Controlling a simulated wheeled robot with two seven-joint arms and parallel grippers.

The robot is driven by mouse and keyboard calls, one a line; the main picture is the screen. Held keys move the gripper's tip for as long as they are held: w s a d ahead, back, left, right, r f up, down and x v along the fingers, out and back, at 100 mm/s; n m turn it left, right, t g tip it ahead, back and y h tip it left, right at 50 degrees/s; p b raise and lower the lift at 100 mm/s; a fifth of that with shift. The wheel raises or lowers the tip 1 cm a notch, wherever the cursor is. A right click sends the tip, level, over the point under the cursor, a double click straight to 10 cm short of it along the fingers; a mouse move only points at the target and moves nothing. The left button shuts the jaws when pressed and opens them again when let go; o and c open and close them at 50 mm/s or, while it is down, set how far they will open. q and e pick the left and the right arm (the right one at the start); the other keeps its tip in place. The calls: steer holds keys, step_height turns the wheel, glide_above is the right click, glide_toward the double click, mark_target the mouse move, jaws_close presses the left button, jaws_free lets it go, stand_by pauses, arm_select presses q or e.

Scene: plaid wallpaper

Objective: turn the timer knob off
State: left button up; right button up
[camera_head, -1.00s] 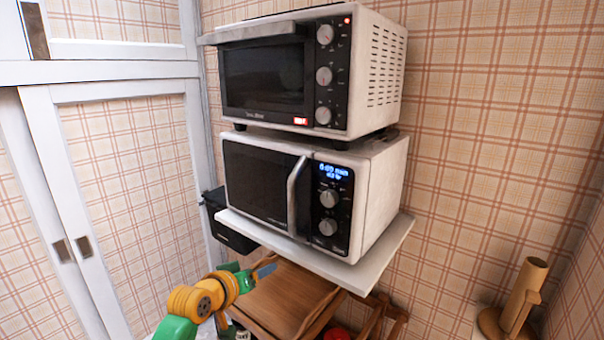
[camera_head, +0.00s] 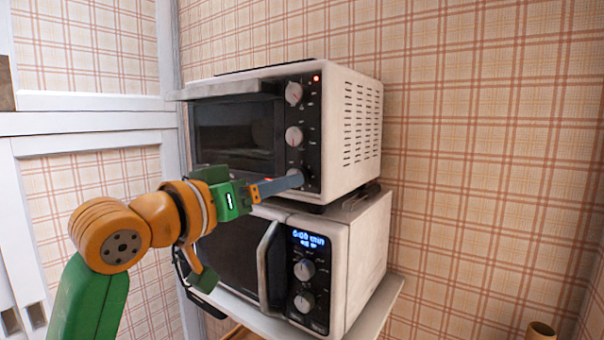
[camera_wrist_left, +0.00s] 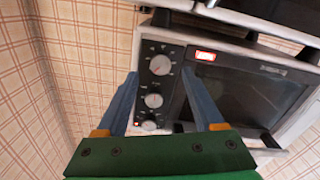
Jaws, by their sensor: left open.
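The white toaster oven (camera_head: 355,118) stands on top of the microwave, with a column of round knobs on its black panel. The top knob (camera_head: 293,93) and middle knob (camera_head: 294,136) show clearly. The lowest knob (camera_wrist_left: 160,65) is largely hidden by a finger in the head view; the wrist view sees the panel upside down. The labels are too small to tell which knob is the timer. My left gripper (camera_head: 298,181) is open at the lowest knob. In the wrist view its blue-grey fingers (camera_wrist_left: 160,76) appear on either side of that knob; contact cannot be told. My right gripper is not in view.
The microwave (camera_head: 366,262) below has a lit blue display, two knobs and a protruding handle (camera_head: 268,265). It rests on a white shelf (camera_head: 385,300). A red light (camera_head: 316,78) glows above the oven's top knob. Plaid wall space is free at the right.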

mark_target(293, 173)
arm_select(q)
steer(key=w+d+p, duration=0.1)
steer(key=w+d+r+p, duration=0.1)
steer(key=w, duration=0.1)
steer(key=shift+p, duration=0.35)
steer(key=shift+w+d+f, duration=0.4)
steer(key=shift+w+f, duration=0.05)
steer(key=shift+w, duration=0.05)
steer(key=shift+a, duration=0.1)
jaws_close()
steer(key=shift+n, duration=0.3)
steer(key=shift+n+p, duration=1.7)
steer(key=shift+n, duration=2)
